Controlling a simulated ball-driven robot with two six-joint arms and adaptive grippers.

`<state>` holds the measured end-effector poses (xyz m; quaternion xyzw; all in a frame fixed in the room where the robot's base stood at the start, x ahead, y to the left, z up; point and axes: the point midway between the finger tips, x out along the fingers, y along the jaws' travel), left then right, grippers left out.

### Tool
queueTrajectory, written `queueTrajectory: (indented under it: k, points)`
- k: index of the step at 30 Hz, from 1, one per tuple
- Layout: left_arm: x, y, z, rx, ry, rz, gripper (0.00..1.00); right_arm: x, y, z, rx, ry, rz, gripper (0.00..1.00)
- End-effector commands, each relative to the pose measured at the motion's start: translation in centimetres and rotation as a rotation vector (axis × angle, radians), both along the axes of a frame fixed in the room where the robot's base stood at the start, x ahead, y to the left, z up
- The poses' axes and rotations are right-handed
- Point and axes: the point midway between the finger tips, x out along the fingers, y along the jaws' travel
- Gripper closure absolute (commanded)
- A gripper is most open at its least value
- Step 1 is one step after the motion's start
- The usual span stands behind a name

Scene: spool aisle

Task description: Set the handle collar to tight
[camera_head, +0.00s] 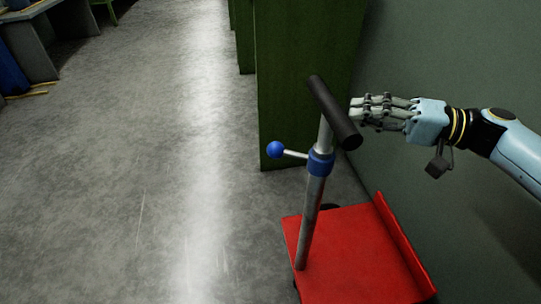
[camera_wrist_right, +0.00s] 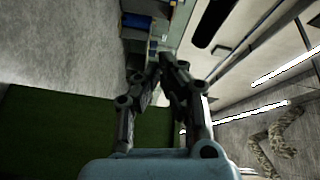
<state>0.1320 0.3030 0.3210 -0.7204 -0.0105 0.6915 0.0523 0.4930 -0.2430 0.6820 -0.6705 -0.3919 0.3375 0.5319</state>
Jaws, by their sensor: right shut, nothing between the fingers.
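The handle collar (camera_head: 320,161) is a blue ring around the grey metal post (camera_head: 310,215). A short lever with a blue ball knob (camera_head: 275,149) sticks out from it to the left. A black T-shaped crossbar handle (camera_head: 334,112) tops the post. My right gripper (camera_head: 356,108) comes in from the right and is shut and empty, with its fingertips beside the crossbar at about its height; I cannot tell whether they touch it. In the right wrist view the fingers (camera_wrist_right: 167,62) come together at their tips. My left gripper is not in view.
The post rises from a red cart (camera_head: 355,255) with a raised right edge. A dark green panel (camera_head: 300,80) stands behind the post, and a grey-green wall (camera_head: 450,50) lies to the right. The concrete floor (camera_head: 130,150) on the left is clear. A workbench (camera_head: 30,40) stands far left.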

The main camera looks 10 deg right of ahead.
Motion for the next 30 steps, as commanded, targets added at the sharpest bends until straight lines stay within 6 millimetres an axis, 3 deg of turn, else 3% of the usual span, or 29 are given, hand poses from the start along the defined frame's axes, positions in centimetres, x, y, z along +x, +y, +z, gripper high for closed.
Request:
queueTrajectory:
  k: [1,5,20,26,30]
  points:
    - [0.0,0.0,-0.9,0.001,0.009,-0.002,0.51,-0.2,0.0,-2.2,0.001,0.014,0.0,1.0]
    - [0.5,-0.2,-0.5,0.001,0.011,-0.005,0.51,-0.3,0.0,-3.6,0.002,0.024,-0.001,1.0]
    - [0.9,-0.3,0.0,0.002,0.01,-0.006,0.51,-0.2,0.2,-3.7,0.002,0.025,0.0,1.0]
    - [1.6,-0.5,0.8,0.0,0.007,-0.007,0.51,0.9,2.3,-3.9,0.005,0.023,0.0,1.0]
    - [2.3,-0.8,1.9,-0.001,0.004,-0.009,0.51,2.3,5.0,-4.0,0.007,0.023,0.0,1.0]
